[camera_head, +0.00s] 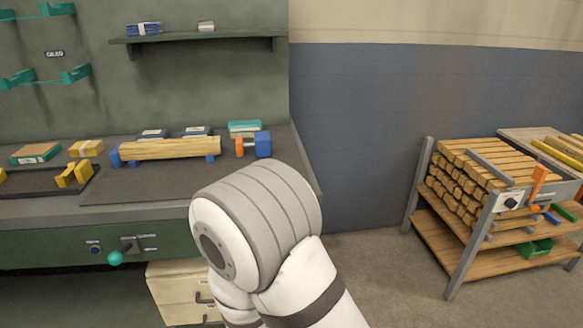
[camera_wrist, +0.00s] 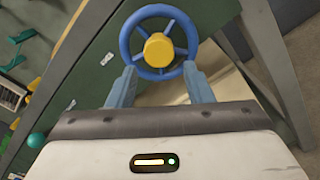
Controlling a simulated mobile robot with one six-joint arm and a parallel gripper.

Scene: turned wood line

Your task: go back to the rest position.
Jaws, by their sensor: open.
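In the wrist view my gripper (camera_wrist: 160,85) shows as two blue-grey fingers standing apart. A blue handwheel with a yellow hub (camera_wrist: 158,48) lies beyond the fingertips. The lower part of its rim shows between and just past the tips; I cannot tell whether they touch it. In the head view my white and grey arm fills the lower middle, and my gripper and the handwheel do not show there.
A workbench (camera_head: 140,194) stands at the left, with a squared wood piece (camera_head: 170,148) on blue supports. A teal ball knob (camera_head: 115,258) sticks out of its green front. A rack of stacked wood bars (camera_head: 470,180) stands at the right. Floor between is clear.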

